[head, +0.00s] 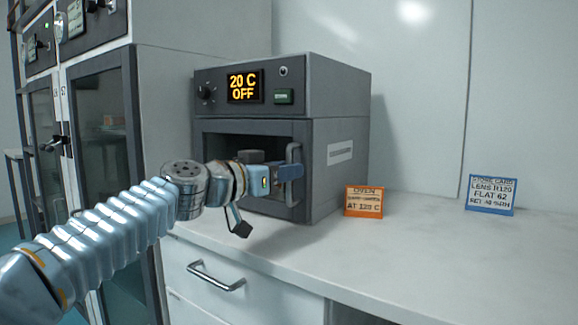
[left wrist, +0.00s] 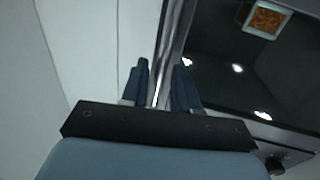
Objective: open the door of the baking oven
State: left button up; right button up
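The baking oven (head: 340,125) is a grey box on the white worktop, its display reading 20 C OFF. Its door (head: 222,127) has a dark window and looks closed, flush with the front. The upright metal handle (head: 293,152) is on the door's right side. My left gripper (head: 291,172) reaches across the door from the left, with its blue fingers at the handle. In the left wrist view, the handle bar (left wrist: 174,40) runs between the two close-set fingers (left wrist: 160,90), which look shut on it. My right gripper is not in view.
An orange card (head: 363,201) stands just right of the oven, and a blue card (head: 490,194) stands farther right. A tall glass-doored cabinet (head: 105,150) is on the left. A drawer with a handle (head: 215,277) is below the worktop. The worktop's front right is clear.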

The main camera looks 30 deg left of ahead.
pick_arm(q)
jog(key=shift+w+d, duration=0.15)
jog(key=shift+w, duration=0.45)
grip_shut()
jog(key=shift+s, duration=0.15)
